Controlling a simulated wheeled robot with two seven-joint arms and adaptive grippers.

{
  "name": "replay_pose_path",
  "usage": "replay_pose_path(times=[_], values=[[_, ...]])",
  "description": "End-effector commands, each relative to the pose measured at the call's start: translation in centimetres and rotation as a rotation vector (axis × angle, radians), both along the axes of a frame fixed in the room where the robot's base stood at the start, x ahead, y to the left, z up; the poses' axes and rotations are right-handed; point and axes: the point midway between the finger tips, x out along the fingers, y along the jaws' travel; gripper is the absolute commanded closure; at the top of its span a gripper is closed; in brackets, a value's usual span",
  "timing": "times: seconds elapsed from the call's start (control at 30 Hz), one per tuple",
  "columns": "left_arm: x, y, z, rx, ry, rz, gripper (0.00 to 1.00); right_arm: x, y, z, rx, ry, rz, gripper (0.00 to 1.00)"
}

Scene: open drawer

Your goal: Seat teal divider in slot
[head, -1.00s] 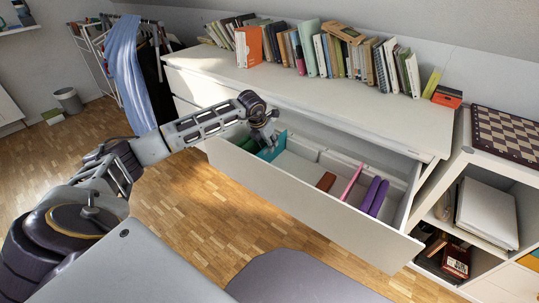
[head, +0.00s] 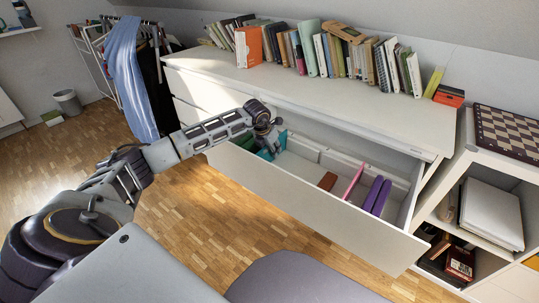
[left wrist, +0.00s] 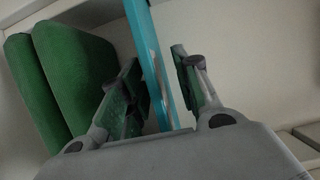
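The teal divider (head: 282,139) stands in the left part of the open drawer, partly hidden behind my left gripper (head: 271,148). In the left wrist view the divider (left wrist: 152,60) runs between the two fingers of the left gripper (left wrist: 160,88). The fingers are apart; a gap shows between the right finger and the divider, while the left finger is close to it or touching. I cannot tell whether the divider's lower edge is in a slot. My right gripper is not in view.
Green rolled items (left wrist: 75,75) lie left of the divider. The drawer (head: 300,192) also holds a brown block (head: 327,181), a pink divider (head: 353,182) and purple items (head: 376,195) further right. Books (head: 320,55) stand on the dresser top (head: 300,95). The drawer's middle is clear.

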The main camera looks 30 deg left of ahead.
Motion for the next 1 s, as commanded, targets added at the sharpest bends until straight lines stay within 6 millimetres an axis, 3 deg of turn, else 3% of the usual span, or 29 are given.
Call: replay_pose_path(times=[0.17,0.4,1.0], values=[[-0.02,0.01,-0.01,0.0,0.0,0.0,0.69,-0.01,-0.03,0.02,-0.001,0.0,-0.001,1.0],[-0.03,0.01,-0.01,0.0,0.0,0.0,1.0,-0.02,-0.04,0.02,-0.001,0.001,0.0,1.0],[0.03,0.04,0.72,0.0,-0.001,0.0,1.0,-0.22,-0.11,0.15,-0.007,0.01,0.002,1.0]])
